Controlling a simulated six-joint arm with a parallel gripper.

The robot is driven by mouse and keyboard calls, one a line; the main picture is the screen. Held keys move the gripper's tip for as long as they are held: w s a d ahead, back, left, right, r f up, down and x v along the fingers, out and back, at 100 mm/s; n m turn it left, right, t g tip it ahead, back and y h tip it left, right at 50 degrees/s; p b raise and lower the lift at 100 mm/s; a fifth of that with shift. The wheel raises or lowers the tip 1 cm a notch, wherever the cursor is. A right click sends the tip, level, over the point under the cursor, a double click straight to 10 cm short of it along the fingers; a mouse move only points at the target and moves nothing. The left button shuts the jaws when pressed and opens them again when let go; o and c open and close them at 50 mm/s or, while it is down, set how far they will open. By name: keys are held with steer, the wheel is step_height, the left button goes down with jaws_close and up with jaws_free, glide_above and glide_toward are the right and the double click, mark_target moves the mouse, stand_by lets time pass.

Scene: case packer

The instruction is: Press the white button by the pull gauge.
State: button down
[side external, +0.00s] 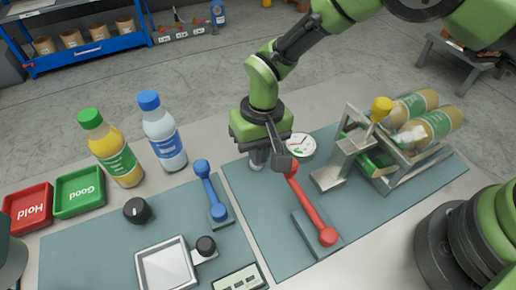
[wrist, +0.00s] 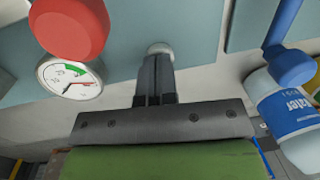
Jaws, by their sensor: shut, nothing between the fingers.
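The white button (wrist: 159,47) shows in the wrist view just beyond the tips of my gripper (wrist: 154,58), which cover part of it. The gripper's fingers are together with nothing between them. I cannot tell if the tips touch the button. In the side view my gripper (side external: 257,160) points down at the teal mat, left of the round pull gauge (side external: 300,147). The button is not clear in that view. The gauge dial (wrist: 70,78), with green and red marks, is left of the fingers in the wrist view.
A red lever (side external: 310,207) lies close to the gripper's right, its red knob (wrist: 68,28) near the gauge. A blue lever (side external: 209,188) and two bottles (side external: 164,135) stand to the left. A metal fixture (side external: 342,163) with a yellow knob is right of the gauge.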

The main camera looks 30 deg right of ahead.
steer(key=shift+f, duration=1.05)
step_height(320, 180, up, 15)
steer(key=w+d, duration=0.1)
steer(key=shift+w+r, duration=0.15)
stand_by(0.5)
